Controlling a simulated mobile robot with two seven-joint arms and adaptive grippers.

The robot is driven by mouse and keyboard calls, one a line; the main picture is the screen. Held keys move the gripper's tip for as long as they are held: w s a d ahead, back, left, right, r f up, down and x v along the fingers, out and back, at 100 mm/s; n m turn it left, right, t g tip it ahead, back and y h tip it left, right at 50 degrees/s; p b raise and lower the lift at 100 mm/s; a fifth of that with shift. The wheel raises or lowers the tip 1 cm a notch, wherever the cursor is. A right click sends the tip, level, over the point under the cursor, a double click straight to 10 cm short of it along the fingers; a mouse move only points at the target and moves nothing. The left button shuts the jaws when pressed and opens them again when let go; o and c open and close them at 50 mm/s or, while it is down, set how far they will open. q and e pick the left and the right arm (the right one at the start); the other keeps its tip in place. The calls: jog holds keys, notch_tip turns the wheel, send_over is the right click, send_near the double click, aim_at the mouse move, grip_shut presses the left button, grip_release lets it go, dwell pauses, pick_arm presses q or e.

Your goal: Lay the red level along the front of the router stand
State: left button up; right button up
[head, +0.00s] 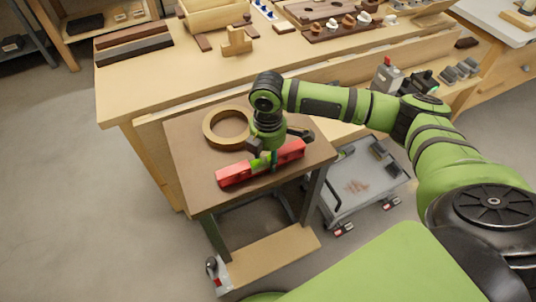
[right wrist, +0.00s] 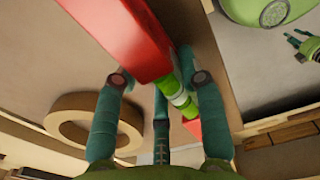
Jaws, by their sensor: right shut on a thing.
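The red level (head: 235,173) is over the front part of the brown top of the small router stand (head: 205,195), roughly parallel to its front edge. I cannot tell whether it touches the top. My right gripper (head: 267,158) is shut on the level's middle, from above. In the right wrist view, the level (right wrist: 120,35) runs diagonally between my right gripper's fingers (right wrist: 160,78), with its green vial (right wrist: 178,92) showing. A small green part with dark prongs at that view's right edge looks like my left gripper (right wrist: 308,45); its fingers are unclear.
A tan ring (head: 208,130) lies on the stand behind the level; it also shows in the wrist view (right wrist: 55,125). The wooden bench (head: 120,100) behind holds blocks and several small parts. A grey cart (head: 365,185) stands right of the stand. Floor at left is clear.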

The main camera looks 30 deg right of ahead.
aim_at(268, 153)
jog(key=o, duration=1.2)
jog(key=shift+o, duration=0.2)
notch_tip(268, 153, up, 12)
jog(key=shift+r, duration=0.1)
